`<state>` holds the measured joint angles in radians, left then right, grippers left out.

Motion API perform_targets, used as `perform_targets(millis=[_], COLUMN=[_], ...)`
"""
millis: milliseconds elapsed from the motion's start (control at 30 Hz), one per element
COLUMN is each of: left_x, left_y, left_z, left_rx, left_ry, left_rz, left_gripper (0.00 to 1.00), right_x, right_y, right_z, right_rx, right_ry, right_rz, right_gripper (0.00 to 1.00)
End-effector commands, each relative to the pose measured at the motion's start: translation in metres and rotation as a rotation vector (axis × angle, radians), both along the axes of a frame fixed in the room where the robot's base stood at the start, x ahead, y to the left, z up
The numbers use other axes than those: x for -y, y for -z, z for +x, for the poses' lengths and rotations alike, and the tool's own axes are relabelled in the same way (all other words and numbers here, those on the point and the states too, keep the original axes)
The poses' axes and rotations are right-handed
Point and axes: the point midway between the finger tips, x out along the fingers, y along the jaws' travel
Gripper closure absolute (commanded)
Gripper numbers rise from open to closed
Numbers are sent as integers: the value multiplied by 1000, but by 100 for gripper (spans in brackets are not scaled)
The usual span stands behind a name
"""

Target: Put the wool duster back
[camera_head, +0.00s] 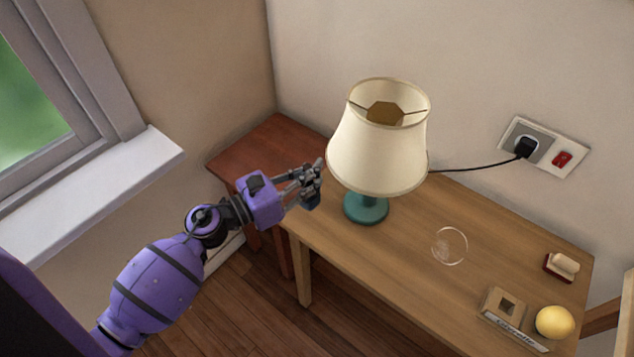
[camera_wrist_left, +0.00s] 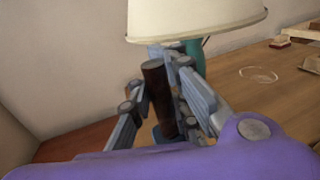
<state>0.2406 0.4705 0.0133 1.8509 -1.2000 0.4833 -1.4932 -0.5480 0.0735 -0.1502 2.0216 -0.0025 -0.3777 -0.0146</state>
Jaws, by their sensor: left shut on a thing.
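My left gripper (camera_head: 312,183) is in the air over the left part of the desk, just left of the lamp. It is shut on a dark brown rod (camera_wrist_left: 155,90), which stands roughly upright between the fingers in the left wrist view. A dark blue part (camera_head: 311,202) shows below the fingers in the head view. The fingers hide much of the held thing, and I cannot see any wool on it. I cannot tell for sure that it is the wool duster. My right gripper is not in view.
A lamp with a cream shade (camera_head: 375,150) and teal base (camera_head: 366,208) stands close beside the gripper. A clear round glass thing (camera_head: 450,246), labelled box (camera_head: 505,312), yellow ball (camera_head: 555,322) and small cream-topped block (camera_head: 562,265) occupy the right of the wooden desk (camera_head: 400,270).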

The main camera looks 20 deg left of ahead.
Motion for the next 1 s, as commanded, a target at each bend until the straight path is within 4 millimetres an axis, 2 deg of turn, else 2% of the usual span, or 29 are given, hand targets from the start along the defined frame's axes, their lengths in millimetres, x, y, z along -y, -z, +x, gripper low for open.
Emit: perform_targets(millis=[33,267,467,767,900,933,1000], left_x=[1,3,2,2,2,2,2], left_y=[7,22,50,51,57,56,55], left_z=[6,20,18,18,18,18,18], left_rx=[-1,1,-1,3,1,1,1], left_ry=[-1,-1,-1,0,0,0,0], left_rz=[-3,-2,-2,0,1,1,0], left_gripper=[100,100,100,100,100,88,79], right_x=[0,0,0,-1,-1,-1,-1], right_y=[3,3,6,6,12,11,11], right_z=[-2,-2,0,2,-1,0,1], right_rx=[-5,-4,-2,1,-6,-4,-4], right_ry=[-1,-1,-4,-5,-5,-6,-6], right_rz=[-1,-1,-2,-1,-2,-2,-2], right_gripper=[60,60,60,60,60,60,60])
